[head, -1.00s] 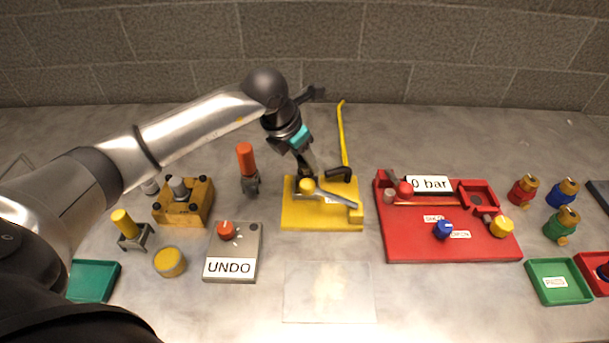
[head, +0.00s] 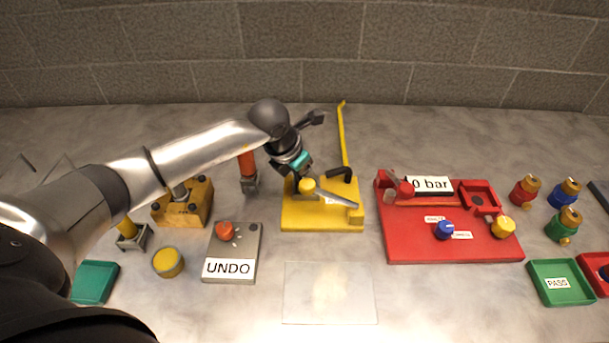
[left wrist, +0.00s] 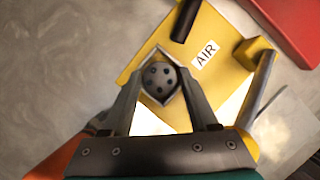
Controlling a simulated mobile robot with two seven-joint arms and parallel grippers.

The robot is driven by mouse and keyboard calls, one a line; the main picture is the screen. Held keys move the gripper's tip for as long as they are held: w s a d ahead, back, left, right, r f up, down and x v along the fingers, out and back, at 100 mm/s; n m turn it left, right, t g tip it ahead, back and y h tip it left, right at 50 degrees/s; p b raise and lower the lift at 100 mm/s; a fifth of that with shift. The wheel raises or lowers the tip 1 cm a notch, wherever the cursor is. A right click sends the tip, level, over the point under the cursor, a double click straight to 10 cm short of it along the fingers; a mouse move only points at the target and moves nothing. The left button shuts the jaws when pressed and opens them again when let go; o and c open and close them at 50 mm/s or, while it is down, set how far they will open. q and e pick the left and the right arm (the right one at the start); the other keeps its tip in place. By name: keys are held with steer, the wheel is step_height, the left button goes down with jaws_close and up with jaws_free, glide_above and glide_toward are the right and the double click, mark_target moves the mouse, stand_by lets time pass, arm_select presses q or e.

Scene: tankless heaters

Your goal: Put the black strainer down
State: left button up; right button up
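The black strainer (left wrist: 160,82), a dark disc with several holes, is between the two fingertips of my left gripper (left wrist: 161,72) in the left wrist view. The fingertips appear to be against its sides. Behind it is a diamond-shaped recess in the yellow AIR stand (left wrist: 150,55); whether it rests on the recess floor I cannot tell. In the head view my left gripper (head: 302,172) is low over the left part of the yellow stand (head: 318,217), behind its yellow knob (head: 306,186), and the strainer is hidden. My right gripper is not in view.
A grey lever lies across the stand's front. A red "0 bar" fixture (head: 430,248) is right, an UNDO box (head: 248,245) front left. A clear plate (head: 330,295) lies in front.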

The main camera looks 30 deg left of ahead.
arm_select(q)
steer(key=shift+o, duration=1.2)
steer(key=shift+r, duration=0.3)
steer(key=v, duration=1.1)
steer(key=shift+s+r+p, duration=0.25)
steer(key=shift+r+p, duration=0.1)
steer(key=shift+p, duration=0.05)
